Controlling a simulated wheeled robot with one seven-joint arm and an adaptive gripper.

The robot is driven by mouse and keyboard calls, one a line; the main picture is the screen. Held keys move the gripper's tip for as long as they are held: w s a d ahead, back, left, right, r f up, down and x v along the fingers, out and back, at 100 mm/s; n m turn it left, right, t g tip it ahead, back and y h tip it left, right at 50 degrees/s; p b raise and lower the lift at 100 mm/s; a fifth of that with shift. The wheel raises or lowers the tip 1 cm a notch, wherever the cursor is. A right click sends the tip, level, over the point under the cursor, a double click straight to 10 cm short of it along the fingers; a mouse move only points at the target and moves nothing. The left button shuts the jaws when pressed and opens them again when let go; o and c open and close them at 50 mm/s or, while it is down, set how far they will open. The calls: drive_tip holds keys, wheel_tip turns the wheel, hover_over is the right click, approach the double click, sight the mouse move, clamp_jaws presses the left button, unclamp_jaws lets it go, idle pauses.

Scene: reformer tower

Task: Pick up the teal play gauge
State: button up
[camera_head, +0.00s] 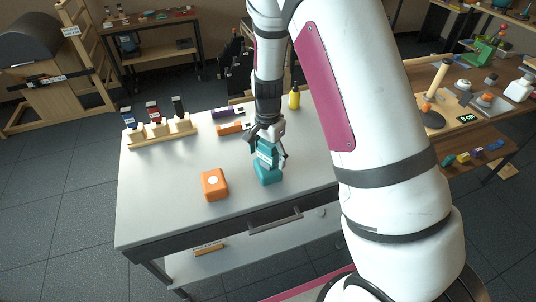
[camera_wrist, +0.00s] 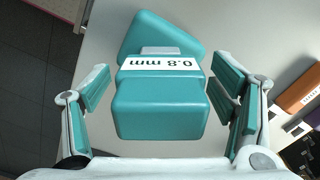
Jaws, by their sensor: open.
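The teal play gauge (camera_head: 267,172) stands on the grey worktable in the head view, with its upper part between my gripper's fingers. In the wrist view the teal play gauge (camera_wrist: 160,105) is a stepped teal block with a white "0.8 mm" label, filling the middle of the picture. My gripper (camera_head: 268,158) is over it, pointing down. In the wrist view my gripper (camera_wrist: 165,95) is open, with one teal-padded finger on each side of the block. A gap shows on the left side; the right finger is nearer the block. Whether it touches is unclear.
An orange block with a white dot (camera_head: 214,184) sits left of the gauge on the worktable (camera_head: 150,205). A wooden rack (camera_head: 160,131) with several gauges stands at the back left.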

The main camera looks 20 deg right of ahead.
drive_tip(key=c, duration=1.4)
drive_tip(key=shift+r, duration=0.1)
drive_tip(key=shift+c, duration=0.2)
